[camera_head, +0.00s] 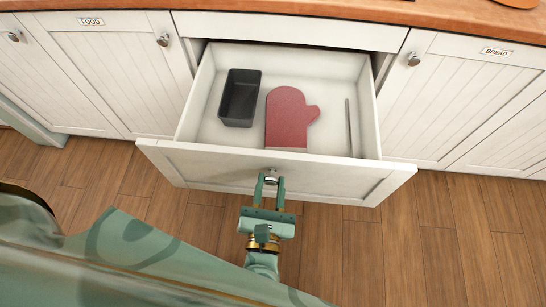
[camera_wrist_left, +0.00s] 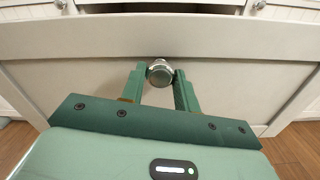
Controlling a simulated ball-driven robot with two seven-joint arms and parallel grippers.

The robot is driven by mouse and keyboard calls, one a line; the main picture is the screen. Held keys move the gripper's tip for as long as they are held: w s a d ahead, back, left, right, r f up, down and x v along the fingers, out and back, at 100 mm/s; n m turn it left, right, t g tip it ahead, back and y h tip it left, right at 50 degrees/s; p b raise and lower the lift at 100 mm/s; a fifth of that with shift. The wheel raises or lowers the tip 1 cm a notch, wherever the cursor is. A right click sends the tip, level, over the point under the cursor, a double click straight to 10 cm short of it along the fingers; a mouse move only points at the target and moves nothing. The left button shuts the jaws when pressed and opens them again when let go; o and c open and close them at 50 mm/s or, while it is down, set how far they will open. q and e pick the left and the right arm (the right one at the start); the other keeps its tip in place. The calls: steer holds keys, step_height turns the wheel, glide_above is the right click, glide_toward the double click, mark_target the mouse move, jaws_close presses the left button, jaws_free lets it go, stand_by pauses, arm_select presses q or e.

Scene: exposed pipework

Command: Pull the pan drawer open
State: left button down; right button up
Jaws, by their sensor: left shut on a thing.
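The pan drawer (camera_head: 330,175) is white and stands pulled out from the cabinet, so its inside shows in the head view. Its front also fills much of the left wrist view (camera_wrist_left: 80,45). A round metal knob (camera_wrist_left: 160,72) sits on the middle of the drawer front; it shows small in the head view. My left gripper (camera_head: 270,182) is shut on the knob, with one green finger on each side of it. The left wrist view shows the same two fingers (camera_wrist_left: 160,80) at the knob's sides. My right gripper is not in view.
Wooden floor (camera_head: 430,240) is clear at right.

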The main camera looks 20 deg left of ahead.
arm_select(q)
steer(key=shift+v, duration=2.45)
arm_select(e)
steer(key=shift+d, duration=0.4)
arm_select(q)
steer(key=c, duration=1)
jaws_free()
steer(key=shift+c, duration=0.2)
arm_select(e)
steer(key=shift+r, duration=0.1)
